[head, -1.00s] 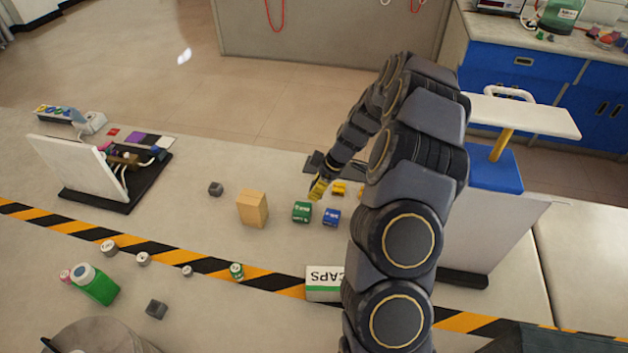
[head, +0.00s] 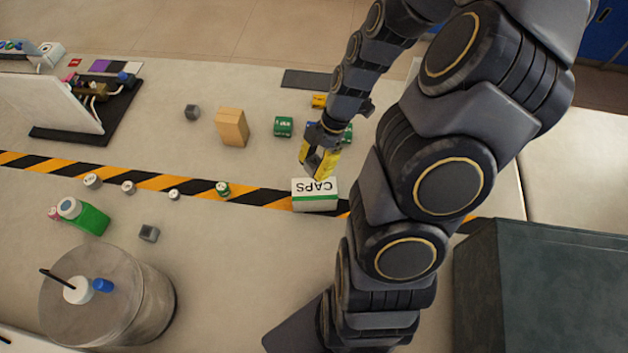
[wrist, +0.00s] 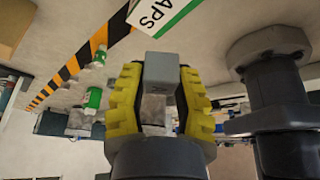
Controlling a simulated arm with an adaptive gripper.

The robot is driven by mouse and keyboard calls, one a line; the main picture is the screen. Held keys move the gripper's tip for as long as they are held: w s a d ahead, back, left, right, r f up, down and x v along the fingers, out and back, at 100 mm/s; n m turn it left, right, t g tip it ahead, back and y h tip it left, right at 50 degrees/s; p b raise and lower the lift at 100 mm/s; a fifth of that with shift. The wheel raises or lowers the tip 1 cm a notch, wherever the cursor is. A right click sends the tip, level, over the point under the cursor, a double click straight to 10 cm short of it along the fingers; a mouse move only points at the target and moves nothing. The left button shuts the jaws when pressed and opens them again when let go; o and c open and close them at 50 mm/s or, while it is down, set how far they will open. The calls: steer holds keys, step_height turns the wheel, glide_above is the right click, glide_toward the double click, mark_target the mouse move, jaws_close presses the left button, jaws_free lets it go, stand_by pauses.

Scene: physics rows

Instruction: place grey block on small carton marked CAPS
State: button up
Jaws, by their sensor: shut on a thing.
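My gripper (head: 316,168) has yellow fingers and hangs just behind the small carton marked CAPS (head: 315,203), close to its back edge. In the wrist view my gripper (wrist: 161,76) is shut on a grey block (wrist: 163,68), one finger on each side. The fingers hide the block in the head view. The white carton with a green stripe lies on the black and yellow tape; part of it shows in the wrist view (wrist: 168,10), apart from the block. Its visible top is bare.
A wooden block (head: 231,128) and a green box (head: 284,127) stand left of my gripper. A metal canister (head: 110,305) stands front left.

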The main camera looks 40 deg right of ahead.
steer(key=shift+f, duration=3.6)
steer(key=shift+f, duration=0.1)
steer(key=o, duration=0.8)
steer(key=shift+o, duration=0.2)
steer(key=v, duration=1.2)
step_height(320, 180, up, 5)
steer(key=m+g+h, duration=0.1)
steer(key=m, duration=0.2)
glide_above(310, 191)
steer(key=s+a+r+m+h, duration=0.1)
steer(key=s+a+r+m, duration=0.3)
steer(key=a, duration=0.2)
steer(key=s+a+r+m+h, duration=0.2)
steer(key=s+a+r+m, duration=0.2)
steer(key=s+m, duration=0.5)
steer(key=shift+s+m+g+h, duration=0.15)
steer(key=shift+m+g+h, duration=0.2)
steer(key=shift+m, duration=0.65)
